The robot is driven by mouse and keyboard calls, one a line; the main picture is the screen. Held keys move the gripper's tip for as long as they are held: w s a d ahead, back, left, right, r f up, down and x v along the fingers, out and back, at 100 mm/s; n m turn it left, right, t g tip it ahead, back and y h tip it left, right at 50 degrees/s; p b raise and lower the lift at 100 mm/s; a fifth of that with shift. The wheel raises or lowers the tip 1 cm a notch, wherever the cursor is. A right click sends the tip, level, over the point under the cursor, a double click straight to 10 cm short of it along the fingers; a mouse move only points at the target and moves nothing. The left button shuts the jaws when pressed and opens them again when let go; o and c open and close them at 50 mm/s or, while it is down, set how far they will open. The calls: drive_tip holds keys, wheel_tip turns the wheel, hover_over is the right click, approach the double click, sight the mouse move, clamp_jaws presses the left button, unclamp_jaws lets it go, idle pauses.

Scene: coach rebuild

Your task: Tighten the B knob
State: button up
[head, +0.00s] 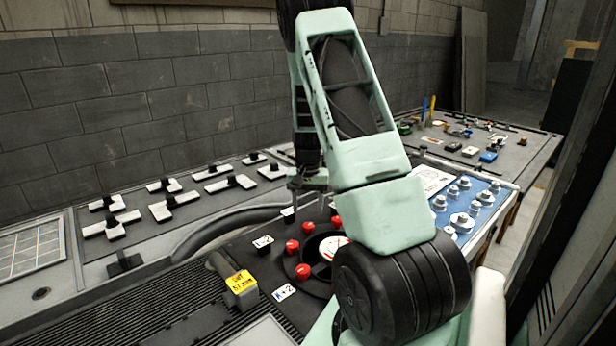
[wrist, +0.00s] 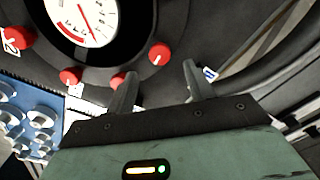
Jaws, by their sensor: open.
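Several red knobs ring a round white gauge on a dark panel. In the head view they are a near knob (head: 303,271), a left knob (head: 292,246), a farther knob (head: 308,227) and one beside my arm (head: 336,221). I cannot read which is the B knob. My gripper (head: 306,197) is open and empty above the panel's far side, partly behind my arm. In the wrist view my gripper (wrist: 159,72) has one red knob (wrist: 159,53) just beyond the gap between its fingertips. Another knob (wrist: 117,80) shows by the left finger, partly hidden.
The gauge (wrist: 82,18) has a red needle. White labels (head: 284,292) lie beside the knobs. A yellow-tagged block (head: 241,287) stands left of the panel. A blue board with white knobs (head: 464,220) is at right. A curved rim (head: 225,222) borders the panel's far left.

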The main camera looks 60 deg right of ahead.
sight(308, 225)
wheel_tip(308, 225, up, 11)
drive_tip(key=shift+b, duration=0.4)
idle(0.4)
